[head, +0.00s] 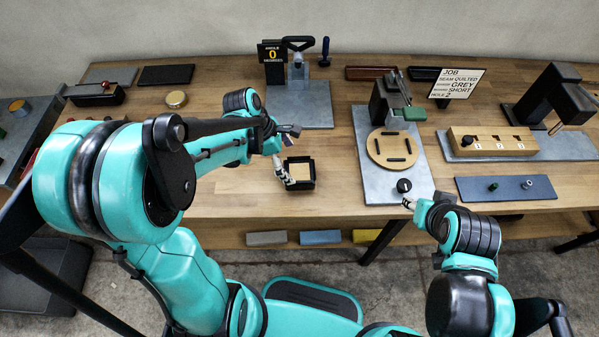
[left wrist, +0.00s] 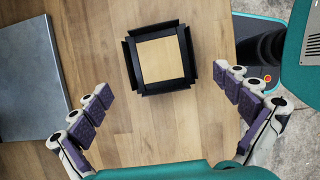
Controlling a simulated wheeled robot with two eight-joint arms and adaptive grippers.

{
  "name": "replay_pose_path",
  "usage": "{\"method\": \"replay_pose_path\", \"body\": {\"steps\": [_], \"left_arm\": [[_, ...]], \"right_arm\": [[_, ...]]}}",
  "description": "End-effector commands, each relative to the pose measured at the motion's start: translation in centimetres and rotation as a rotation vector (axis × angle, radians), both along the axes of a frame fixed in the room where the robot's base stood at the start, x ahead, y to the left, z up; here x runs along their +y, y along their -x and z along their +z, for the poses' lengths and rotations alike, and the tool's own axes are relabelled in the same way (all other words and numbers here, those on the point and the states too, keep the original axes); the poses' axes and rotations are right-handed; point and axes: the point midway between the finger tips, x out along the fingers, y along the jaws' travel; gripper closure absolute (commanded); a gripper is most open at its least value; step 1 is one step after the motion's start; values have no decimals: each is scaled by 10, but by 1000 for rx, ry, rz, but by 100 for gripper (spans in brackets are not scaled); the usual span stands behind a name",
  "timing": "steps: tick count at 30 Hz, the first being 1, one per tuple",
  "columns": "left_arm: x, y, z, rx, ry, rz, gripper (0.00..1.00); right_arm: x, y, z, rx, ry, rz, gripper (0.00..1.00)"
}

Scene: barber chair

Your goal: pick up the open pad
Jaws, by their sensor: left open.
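The likely open pad is a square black frame (head: 301,173) with a light wood-coloured middle, lying on the table near its front edge. In the left wrist view the pad (left wrist: 160,88) shows at the upper centre, with raised dark sides. I cannot tell whether its middle is a panel or the tabletop. My left gripper (head: 287,155) is open above the pad, and in the left wrist view its purple-padded fingers (left wrist: 163,84) spread to either side, apart from it. My right gripper (head: 408,203) is by a dark knob at the front edge; its jaws are unclear.
A grey plate (head: 305,107) with a dark press lies behind the pad. To the right are a plate with a round wooden disc (head: 392,149), a numbered wooden block (head: 493,142) and a blue-grey strip (head: 506,188). Bare tabletop surrounds the pad.

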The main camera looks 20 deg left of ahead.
Motion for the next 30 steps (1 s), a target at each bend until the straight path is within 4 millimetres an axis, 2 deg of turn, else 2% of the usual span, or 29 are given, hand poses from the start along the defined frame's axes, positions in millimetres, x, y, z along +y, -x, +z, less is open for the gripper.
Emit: {"method": "replay_pose_path", "body": {"steps": [1,7,15,30], "left_arm": [[-3,-1,-9,-1,0,-2,0],[-11,-3,-26,-3,-2,-4,0],[-27,-7,-60,-3,-3,-4,0],[-27,-7,-62,-4,-3,-3,0]], "right_arm": [[0,0,-6,0,0,0,60],[0,0,-14,0,0,0,60],[0,0,-33,0,0,0,60],[0,0,-33,0,0,0,60]]}}
